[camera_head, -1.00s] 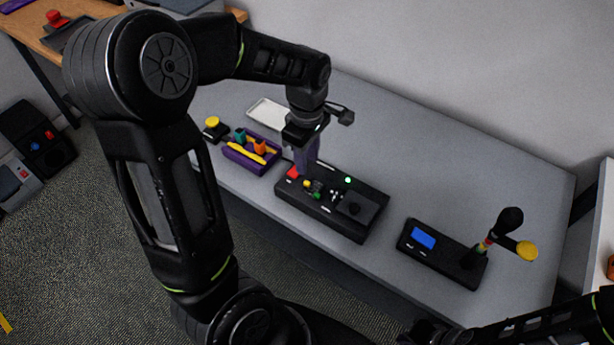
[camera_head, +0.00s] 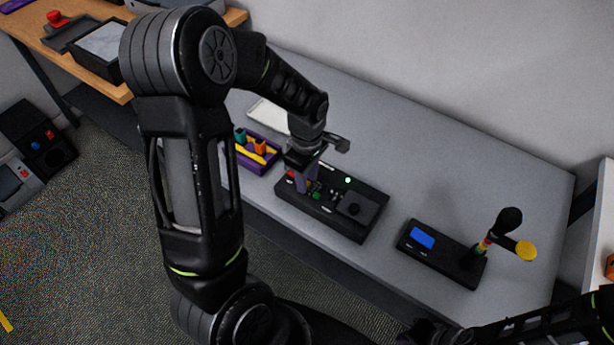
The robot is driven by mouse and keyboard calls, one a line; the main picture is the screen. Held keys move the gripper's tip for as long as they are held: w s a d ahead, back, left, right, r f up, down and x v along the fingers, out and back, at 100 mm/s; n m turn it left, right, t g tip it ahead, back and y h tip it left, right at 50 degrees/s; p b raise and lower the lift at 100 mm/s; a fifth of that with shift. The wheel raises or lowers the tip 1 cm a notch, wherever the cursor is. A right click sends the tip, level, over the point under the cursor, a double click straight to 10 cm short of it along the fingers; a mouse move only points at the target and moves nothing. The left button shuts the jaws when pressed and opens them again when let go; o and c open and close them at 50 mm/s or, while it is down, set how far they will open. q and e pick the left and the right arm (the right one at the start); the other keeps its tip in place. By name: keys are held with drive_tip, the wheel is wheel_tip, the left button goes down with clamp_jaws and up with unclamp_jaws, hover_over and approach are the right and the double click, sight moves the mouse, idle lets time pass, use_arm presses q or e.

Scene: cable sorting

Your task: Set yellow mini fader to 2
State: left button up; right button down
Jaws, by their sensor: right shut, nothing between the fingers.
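A black control panel (camera_head: 335,222) with small coloured controls, a green light and a dark square pad lies on the grey table. My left gripper (camera_head: 303,187) points down over the panel's left part, among the small red, green and yellowish controls. The fingers cover part of that area. I cannot make out the yellow mini fader or its setting, nor whether the fingers touch a control or how far apart they are. My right gripper (camera_head: 422,333) is dark, shut and empty at the bottom edge, away from the panel.
A purple tray (camera_head: 262,166) with teal, orange and yellow pieces sits left of the panel, partly behind my arm. A white tray (camera_head: 268,114) lies behind. A black box with a blue screen (camera_head: 423,238) and a knobbed lever (camera_head: 509,220) stands right.

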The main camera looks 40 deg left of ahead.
use_arm(q)
clamp_jaws()
idle(1.2)
